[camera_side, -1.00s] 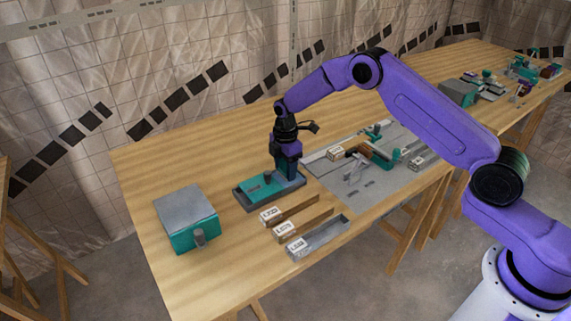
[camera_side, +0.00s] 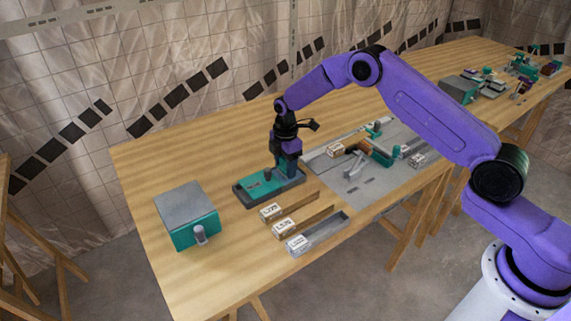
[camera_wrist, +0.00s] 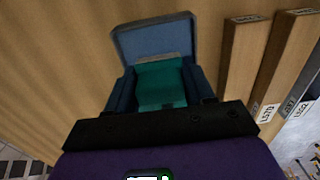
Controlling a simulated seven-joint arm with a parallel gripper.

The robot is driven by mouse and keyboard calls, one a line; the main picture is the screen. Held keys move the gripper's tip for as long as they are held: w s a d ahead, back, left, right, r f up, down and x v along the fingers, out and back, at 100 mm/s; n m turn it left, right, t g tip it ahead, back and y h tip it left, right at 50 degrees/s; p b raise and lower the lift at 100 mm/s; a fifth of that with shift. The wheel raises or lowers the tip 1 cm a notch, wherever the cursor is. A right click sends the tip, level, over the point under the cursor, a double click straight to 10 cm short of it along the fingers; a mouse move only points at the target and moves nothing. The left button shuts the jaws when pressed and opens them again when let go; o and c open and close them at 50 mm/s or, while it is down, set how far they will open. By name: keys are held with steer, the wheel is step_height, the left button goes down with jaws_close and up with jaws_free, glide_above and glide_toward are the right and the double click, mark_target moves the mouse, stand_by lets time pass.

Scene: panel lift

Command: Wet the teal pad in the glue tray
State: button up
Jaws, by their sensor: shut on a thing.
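My gripper (camera_side: 284,173) points down at the tray's right end. In the wrist view the gripper (camera_wrist: 158,92) is shut on a teal block, which I take to be the teal pad (camera_wrist: 160,82), with a grey strip along its far edge. Beyond it the tray (camera_wrist: 130,40) shows as a blue-grey rimmed shape. The pad's underside is hidden, so I cannot tell whether it touches the glue.
A grey-topped teal box (camera_side: 186,210) stands left of the tray. Several labelled wooden strips (camera_side: 290,222) and a grey channel (camera_side: 325,232) lie in front. A grey plate (camera_side: 360,185) with a teal-ended fixture is to the right. Bare table lies behind the tray.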

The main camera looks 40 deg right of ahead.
steer(key=shift+f, duration=0.35)
stand_by(0.7)
steer(key=shift+r, duration=0.1)
steer(key=shift+r, duration=3.4)
